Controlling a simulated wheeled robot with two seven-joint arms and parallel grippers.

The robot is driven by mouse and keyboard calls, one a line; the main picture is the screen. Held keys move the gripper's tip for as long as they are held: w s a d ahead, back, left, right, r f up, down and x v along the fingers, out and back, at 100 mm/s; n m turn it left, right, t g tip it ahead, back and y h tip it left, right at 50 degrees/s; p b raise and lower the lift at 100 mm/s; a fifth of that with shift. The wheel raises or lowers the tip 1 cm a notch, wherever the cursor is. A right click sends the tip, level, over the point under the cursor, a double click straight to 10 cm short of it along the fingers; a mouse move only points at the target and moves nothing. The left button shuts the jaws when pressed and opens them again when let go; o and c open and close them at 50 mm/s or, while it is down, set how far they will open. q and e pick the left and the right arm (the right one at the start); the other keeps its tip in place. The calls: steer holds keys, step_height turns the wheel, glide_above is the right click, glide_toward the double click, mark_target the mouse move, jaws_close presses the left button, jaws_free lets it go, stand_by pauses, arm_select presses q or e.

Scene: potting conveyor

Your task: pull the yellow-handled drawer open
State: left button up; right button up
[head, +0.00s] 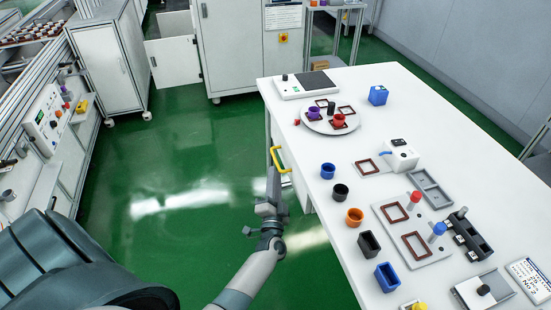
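The yellow handle (278,158) sits on the near left side of the white table, below the tabletop edge. The drawer front behind it is mostly hidden by the table edge and my arm. My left gripper (272,175) reaches up from the bottom of the head view, with its tip at or very near the lower part of the handle. I cannot tell whether its fingers touch or enclose the handle. My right gripper is not in view.
The white table (450,130) carries several coloured cups, a round turntable (331,121), trays and fixtures. Green floor (190,150) is clear left of the table. A conveyor bench (60,130) stands at the far left, with white cabinets (240,45) at the back.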

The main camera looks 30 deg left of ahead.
mark_target(275, 158)
arm_select(q)
steer(key=x, duration=0.7)
steer(key=shift+w+a, duration=0.1)
steer(key=shift+w, duration=0.1)
steer(key=shift+c, duration=0.3)
jaws_close()
